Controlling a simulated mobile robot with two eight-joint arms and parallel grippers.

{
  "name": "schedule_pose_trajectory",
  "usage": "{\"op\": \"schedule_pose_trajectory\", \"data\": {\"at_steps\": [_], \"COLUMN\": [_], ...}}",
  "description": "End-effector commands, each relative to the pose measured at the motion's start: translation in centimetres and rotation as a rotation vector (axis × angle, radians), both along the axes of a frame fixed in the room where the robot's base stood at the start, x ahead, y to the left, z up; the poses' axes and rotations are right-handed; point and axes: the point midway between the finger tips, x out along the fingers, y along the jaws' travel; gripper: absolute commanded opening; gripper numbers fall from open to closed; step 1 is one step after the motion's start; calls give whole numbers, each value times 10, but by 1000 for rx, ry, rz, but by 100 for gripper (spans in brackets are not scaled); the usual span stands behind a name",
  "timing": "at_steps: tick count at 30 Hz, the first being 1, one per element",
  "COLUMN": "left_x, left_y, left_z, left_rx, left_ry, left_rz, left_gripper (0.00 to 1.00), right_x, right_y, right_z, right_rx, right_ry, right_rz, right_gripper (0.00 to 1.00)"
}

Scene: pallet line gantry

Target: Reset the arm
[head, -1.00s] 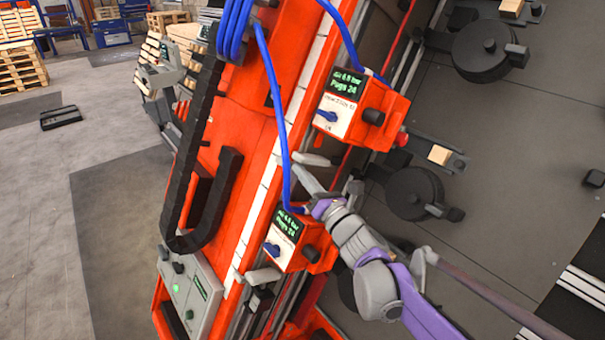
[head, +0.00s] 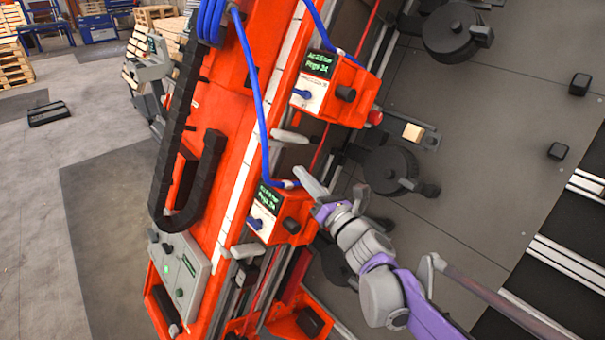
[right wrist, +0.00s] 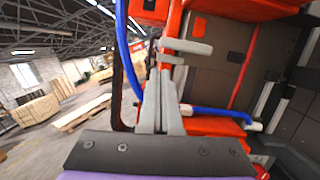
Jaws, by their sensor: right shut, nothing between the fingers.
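My right arm comes in from the lower right of the head view, grey with purple parts. Its gripper (head: 300,174) is shut and empty, beside and just above the lower red valve box (head: 285,222). In the right wrist view the two grey fingers (right wrist: 160,92) lie together with nothing between them. Whether the fingers touch the box or the blue hose (head: 262,120) running down to it cannot be told. My left gripper is not in view.
An upper red valve box (head: 340,88) with a green-lettered display stands on the tilted-looking orange gantry beam (head: 222,130). A black cable chain (head: 172,150) and a grey control panel (head: 180,275) are at left. Black round wheels (head: 390,171) lie right.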

Motion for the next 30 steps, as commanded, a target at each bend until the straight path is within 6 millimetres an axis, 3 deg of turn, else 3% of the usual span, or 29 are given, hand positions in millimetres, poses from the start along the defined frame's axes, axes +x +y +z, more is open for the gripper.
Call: {"op": "schedule_pose_trajectory", "data": {"at_steps": [9,13,17,22,26,30], "left_x": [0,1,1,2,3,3], "left_y": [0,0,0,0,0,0], "left_z": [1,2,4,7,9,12], "left_rx": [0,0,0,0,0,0], "left_ry": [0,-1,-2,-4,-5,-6], "left_rz": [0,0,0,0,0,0], "left_gripper": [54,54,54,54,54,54], "right_x": [-2,-20,-61,-127,-177,-230], "right_y": [1,9,22,26,10,-26], "right_z": [0,-4,-23,-73,-120,-171], "right_rx": [-15,-186,-572,-1179,-1616,-2042], "right_ry": [-5,-60,-193,-423,-606,-806], "right_rz": [1,17,69,212,381,636], "right_gripper": [0,0,0,0,0,0]}}
